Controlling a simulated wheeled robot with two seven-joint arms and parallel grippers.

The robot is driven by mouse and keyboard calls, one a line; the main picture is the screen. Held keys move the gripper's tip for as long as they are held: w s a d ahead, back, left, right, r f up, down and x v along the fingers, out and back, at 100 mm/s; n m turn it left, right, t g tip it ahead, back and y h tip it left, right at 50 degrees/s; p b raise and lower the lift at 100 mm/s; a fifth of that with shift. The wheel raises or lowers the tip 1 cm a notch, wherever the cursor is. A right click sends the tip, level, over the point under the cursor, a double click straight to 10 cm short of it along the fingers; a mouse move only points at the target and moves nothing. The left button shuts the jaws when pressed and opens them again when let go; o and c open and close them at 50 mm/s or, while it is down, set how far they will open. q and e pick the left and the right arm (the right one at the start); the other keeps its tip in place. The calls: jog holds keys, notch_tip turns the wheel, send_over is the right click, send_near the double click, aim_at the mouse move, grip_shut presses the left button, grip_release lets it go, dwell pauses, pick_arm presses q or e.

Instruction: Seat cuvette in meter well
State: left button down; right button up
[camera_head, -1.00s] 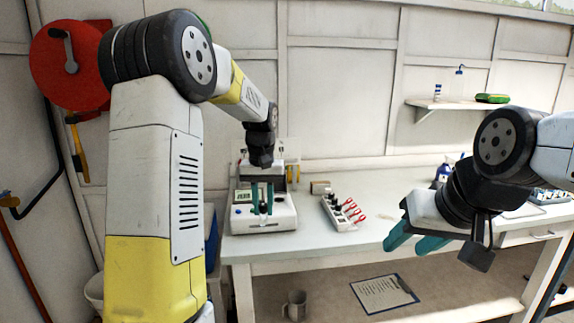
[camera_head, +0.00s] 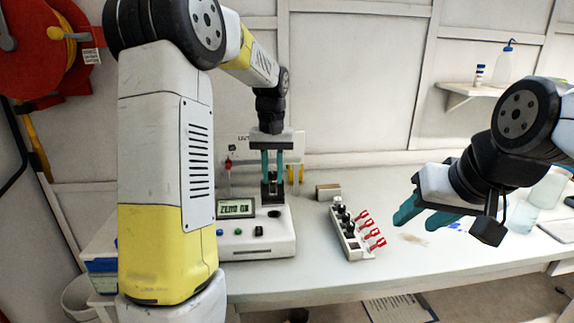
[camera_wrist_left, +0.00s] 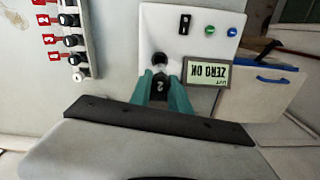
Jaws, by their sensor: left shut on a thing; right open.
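The meter (camera_head: 272,245) is a white box on the bench, with a display reading "ZERO OK". My left gripper (camera_head: 272,172) is above the back right part of the meter, pointing down. Its teal fingers are shut on a black-capped cuvette; in the left wrist view the cap (camera_wrist_left: 160,86), marked 2, shows between the fingertips (camera_wrist_left: 161,90). A dark round part (camera_wrist_left: 159,58) lies just beyond the cap. The fingers hide the cuvette's lower part, and I cannot tell whether it is in the well. My right gripper (camera_head: 428,214) is open and empty over the bench's right side.
A white rack (camera_head: 350,235) with several black caps and red tags stands right of the meter, and also shows in the left wrist view (camera_wrist_left: 88,30). A small brown block (camera_head: 328,191) lies behind it. Clear bottles (camera_head: 545,190) stand at the right. Bench between rack and bottles is mostly clear.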

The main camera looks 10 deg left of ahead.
aim_at(274, 191)
pick_arm(q)
jog(key=shift+w, duration=0.2)
jog(key=shift+f, duration=2.9)
jog(key=shift+f, duration=2.4)
jog(key=c, duration=1.1)
grip_release()
jog(key=shift+c, duration=0.2)
jog(key=shift+r, duration=3.9)
